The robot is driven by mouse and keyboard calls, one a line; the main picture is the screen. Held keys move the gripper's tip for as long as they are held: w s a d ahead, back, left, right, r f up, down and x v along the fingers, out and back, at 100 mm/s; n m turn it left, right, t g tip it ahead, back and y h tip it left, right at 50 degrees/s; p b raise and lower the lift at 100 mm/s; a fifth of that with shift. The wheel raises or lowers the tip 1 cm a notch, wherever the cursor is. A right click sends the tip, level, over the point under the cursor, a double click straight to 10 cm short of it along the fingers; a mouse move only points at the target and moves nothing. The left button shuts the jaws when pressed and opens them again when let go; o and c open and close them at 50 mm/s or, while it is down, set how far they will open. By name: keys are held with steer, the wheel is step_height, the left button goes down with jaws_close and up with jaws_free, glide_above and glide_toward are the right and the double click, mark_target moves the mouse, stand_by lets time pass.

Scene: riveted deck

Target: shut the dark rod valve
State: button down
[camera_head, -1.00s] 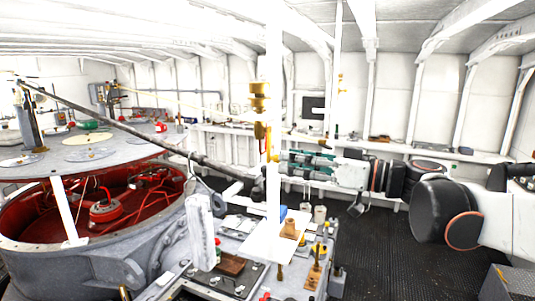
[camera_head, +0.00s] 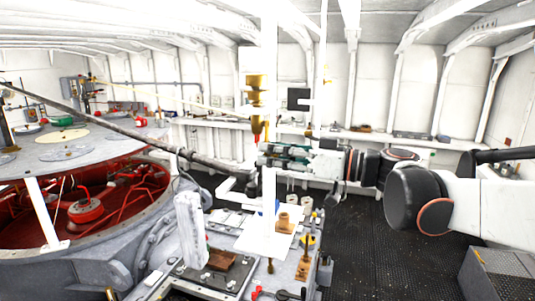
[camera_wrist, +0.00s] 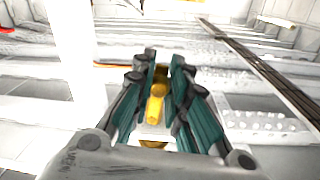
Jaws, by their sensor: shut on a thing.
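The dark rod (camera_head: 120,128) runs slantwise from the upper left over the red-lined drum toward the white post in the middle. It also crosses the upper right of the wrist view (camera_wrist: 265,72). My gripper (camera_head: 264,156) reaches in from the right, its teal fingertips by the white post and near the rod's lower end. In the wrist view my gripper (camera_wrist: 162,75) is shut on a yellow handle (camera_wrist: 157,100), which lies between its fingers. Whether this handle belongs to the dark rod valve I cannot tell. The post hides part of the contact.
The white post (camera_head: 269,210) stands close to my fingertips. A brass fitting (camera_head: 256,95) is mounted beside it above them. The grey drum (camera_head: 110,245) fills the left. A bench with small fittings (camera_head: 215,283) lies below.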

steer(key=shift+r+m, duration=0.1)
steer(key=shift+m, duration=0.2)
steer(key=s+a+r+m+g, duration=0.1)
steer(key=s+r+m, duration=0.4)
steer(key=m, duration=1.1)
steer(key=shift+a+r+g, duration=0.3)
steer(key=shift+a+r, duration=0.05)
steer(key=shift+a, duration=0.05)
steer(key=shift+s, duration=0.1)
stand_by(0.4)
steer(key=c, duration=1.5)
jaws_free()
steer(key=shift+r, duration=0.1)
steer(key=shift+c, duration=0.2)
